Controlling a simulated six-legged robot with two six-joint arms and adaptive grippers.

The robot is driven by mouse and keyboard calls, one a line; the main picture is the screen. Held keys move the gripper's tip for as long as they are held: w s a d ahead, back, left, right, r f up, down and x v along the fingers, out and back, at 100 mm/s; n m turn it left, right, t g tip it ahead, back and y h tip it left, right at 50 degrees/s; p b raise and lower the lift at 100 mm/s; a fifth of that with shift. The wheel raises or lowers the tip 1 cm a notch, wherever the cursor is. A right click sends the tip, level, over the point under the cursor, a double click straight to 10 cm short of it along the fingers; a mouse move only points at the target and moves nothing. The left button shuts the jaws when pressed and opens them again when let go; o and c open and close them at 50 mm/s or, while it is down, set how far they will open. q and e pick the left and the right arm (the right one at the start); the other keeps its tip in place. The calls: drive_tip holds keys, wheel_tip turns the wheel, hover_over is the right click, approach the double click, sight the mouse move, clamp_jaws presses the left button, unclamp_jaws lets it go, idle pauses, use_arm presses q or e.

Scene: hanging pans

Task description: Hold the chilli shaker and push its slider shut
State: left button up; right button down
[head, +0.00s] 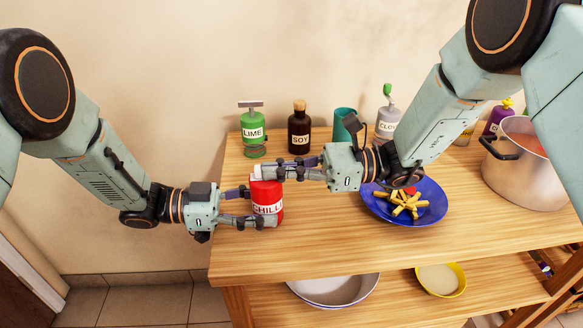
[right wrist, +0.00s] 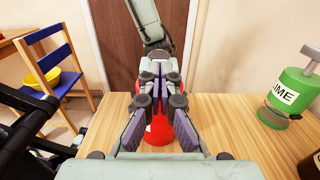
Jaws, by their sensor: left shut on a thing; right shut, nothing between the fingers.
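The chilli shaker (head: 268,199) is a red bottle with a white CHILLI label, standing upright at the left end of the wooden table. My left gripper (head: 262,207) is shut around its body from the left. My right gripper (head: 256,170) is shut and empty, with its fingertips at the top of the shaker. In the right wrist view the closed fingers of my right gripper (right wrist: 160,68) lie in front of the red shaker (right wrist: 160,128). The slider is hidden behind the fingers, and I cannot tell its position.
A green lime bottle (head: 252,133), a dark soy bottle (head: 299,132), a teal cup (head: 344,124) and a clove bottle (head: 386,122) stand behind. A blue plate (head: 432,212) of fries and a steel pot (head: 520,172) are to the right. The front left tabletop (head: 300,250) is clear.

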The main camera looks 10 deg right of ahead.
drive_tip(key=shift+d, duration=0.15)
drive_tip(key=d, duration=1.3)
drive_tip(key=shift+d, duration=0.4)
use_arm(q)
drive_tip(key=o, duration=1.3)
drive_tip(key=shift+c, duration=0.2)
drive_tip(key=a+r, duration=0.1)
drive_tip(key=a, duration=1.1)
drive_tip(key=shift+d+r, duration=0.1)
